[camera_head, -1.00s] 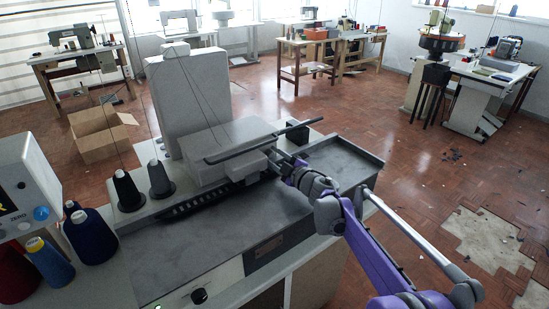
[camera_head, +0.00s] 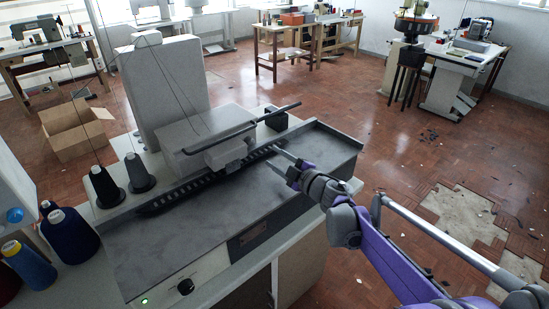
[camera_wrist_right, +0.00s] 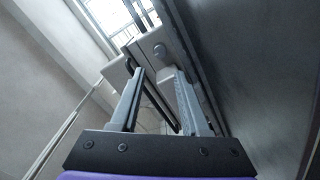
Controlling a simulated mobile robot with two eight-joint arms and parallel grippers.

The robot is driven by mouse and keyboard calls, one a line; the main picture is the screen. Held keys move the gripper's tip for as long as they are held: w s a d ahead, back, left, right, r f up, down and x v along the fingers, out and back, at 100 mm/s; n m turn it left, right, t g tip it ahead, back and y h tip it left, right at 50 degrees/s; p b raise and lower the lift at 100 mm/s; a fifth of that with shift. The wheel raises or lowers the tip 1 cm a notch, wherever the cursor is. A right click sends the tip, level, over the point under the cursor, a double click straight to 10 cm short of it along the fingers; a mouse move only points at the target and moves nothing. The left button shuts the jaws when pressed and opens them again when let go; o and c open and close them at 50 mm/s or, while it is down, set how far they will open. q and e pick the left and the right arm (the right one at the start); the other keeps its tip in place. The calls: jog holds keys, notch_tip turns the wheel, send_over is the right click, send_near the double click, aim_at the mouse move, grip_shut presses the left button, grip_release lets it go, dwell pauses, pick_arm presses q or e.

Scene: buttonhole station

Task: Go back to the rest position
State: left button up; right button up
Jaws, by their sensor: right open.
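My right gripper (camera_head: 273,157) is over the right part of the buttonhole machine's grey bed (camera_head: 200,225), to the right of the sewing head (camera_head: 226,153). Its jaws are open with nothing between them. In the right wrist view the two separate fingers (camera_wrist_right: 160,76) point toward a light grey machine part, with clear space between them. My purple right arm reaches in from the lower right. My left gripper is not in view.
The machine's long dark lever (camera_head: 245,124) stands just beyond my gripper. Dark thread cones (camera_head: 140,178) and blue spools (camera_head: 70,238) stand at the left. A cardboard box (camera_head: 76,132) lies on the floor. Open floor (camera_head: 390,150) stretches to the right of the machine.

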jog(key=s+d+r+m+t+h+p, duration=0.3)
jog(key=s+d+r+m+h+p, duration=0.15)
jog(key=d+r+m+h, duration=0.3)
jog(key=s+d+m+g+h+p, duration=0.2)
jog(key=s+d+m+h, duration=0.3)
jog(key=s, duration=0.3)
jog(key=s+f+m+g+y+p, duration=0.1)
jog(key=s+f+g, duration=0.3)
jog(key=s, duration=1)
jog(key=s+a+f+m+g+y+p, duration=0.1)
jog(key=s+f+m+g+p, duration=0.3)
jog(key=s+f, duration=0.4)
jog(key=s+g, duration=0.1)
jog(key=s, duration=0.5)
jog(key=shift+m+g, duration=0.3)
jog(key=shift+m, duration=0.05)
jog(key=shift+a, duration=0.1)
